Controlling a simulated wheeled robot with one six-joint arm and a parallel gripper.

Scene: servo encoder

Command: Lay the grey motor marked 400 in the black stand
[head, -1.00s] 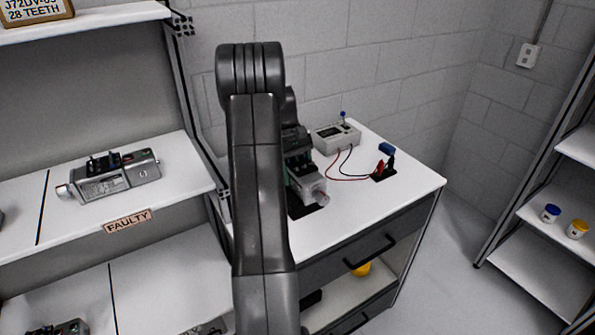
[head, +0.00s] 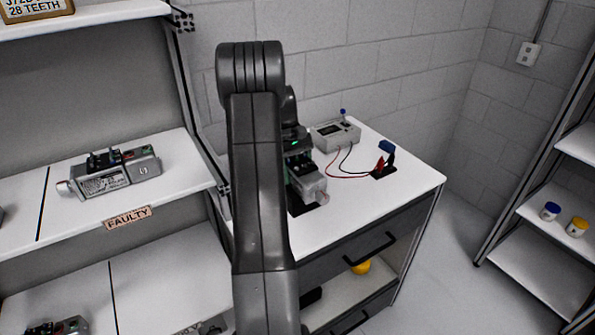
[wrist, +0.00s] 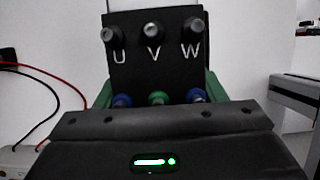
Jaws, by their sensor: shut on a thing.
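The grey motor (head: 312,186) is partly hidden behind my arm in the head view, its shaft end pointing front right. No number can be read on it. In the wrist view its black terminal board (wrist: 150,72) shows the letters U, V and W. My gripper (head: 297,160) is shut on the motor, with green fingers on both sides of the board in the wrist view (wrist: 158,95). A black shape (head: 302,208), seemingly the stand, lies under the motor on the white bench. I cannot tell whether the motor touches it.
A meter (head: 335,135) with red and black leads stands behind on the bench. Another grey motor (head: 115,174) lies on the left shelf above the FAULTY label. The bench's front right is clear.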

